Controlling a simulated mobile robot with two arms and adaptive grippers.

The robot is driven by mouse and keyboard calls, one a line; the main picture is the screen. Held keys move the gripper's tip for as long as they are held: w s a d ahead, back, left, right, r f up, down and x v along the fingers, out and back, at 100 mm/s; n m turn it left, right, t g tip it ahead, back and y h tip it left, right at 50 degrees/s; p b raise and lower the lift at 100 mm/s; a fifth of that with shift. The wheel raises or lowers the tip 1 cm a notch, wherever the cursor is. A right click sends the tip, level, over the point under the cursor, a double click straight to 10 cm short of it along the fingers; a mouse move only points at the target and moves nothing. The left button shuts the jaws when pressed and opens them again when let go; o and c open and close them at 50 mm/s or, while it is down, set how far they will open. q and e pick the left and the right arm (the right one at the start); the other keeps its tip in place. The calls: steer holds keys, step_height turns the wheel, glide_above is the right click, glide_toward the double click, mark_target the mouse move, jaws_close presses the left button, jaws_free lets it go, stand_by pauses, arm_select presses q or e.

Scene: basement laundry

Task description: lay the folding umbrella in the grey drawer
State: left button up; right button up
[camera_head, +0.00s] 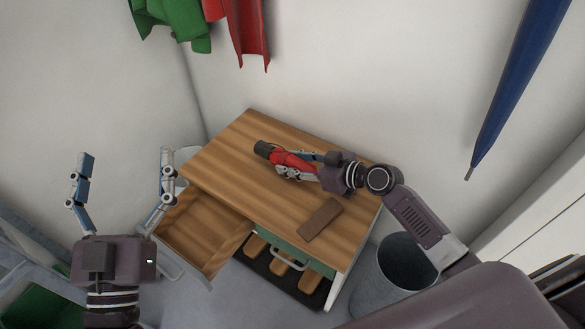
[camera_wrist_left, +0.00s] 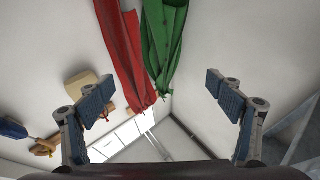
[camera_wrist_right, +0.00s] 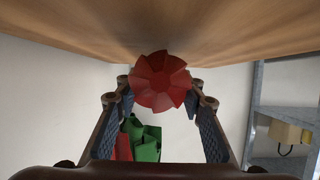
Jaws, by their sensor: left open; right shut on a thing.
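The folding umbrella (camera_head: 283,158), red with a dark handle end, is on or just above the wooden top of the cabinet (camera_head: 235,150). My right gripper (camera_head: 297,165) is shut on its red part. In the right wrist view the umbrella's red fluted end (camera_wrist_right: 160,82) shows between the fingers, close to a wooden surface. The grey drawer (camera_head: 210,235) is pulled out at the cabinet's left front, and its wooden inside looks empty. My left gripper (camera_head: 126,160) is open and empty, raised left of the drawer; its fingers also show apart in the left wrist view (camera_wrist_left: 165,95).
A brown flat block (camera_head: 320,218) lies on the cabinet top. A green-fronted drawer (camera_head: 290,252) is beside the open one, above a shelf with brown items. A grey bin (camera_head: 400,268) stands right of the cabinet. A blue long umbrella (camera_head: 515,85) hangs at right.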

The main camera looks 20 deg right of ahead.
steer(key=shift+f, duration=0.65)
arm_select(q)
steer(key=r, duration=0.1)
steer(key=s+r+t, duration=0.1)
steer(key=r+t, duration=0.1)
steer(key=shift+s+r, duration=0.1)
steer(key=shift+s, duration=0.2)
arm_select(e)
steer(key=shift+f, duration=0.1)
arm_select(q)
steer(key=shift+s+r+h+b, duration=0.25)
steer(key=shift+r+h+b, duration=0.05)
steer(key=shift+r+b, duration=0.05)
arm_select(e)
steer(key=shift+f, duration=0.1)
steer(key=o, duration=1.4)
arm_select(q)
steer(key=shift+s+r+t, duration=0.1)
steer(key=shift+r+t, duration=0.05)
steer(key=shift+t, duration=0.15)
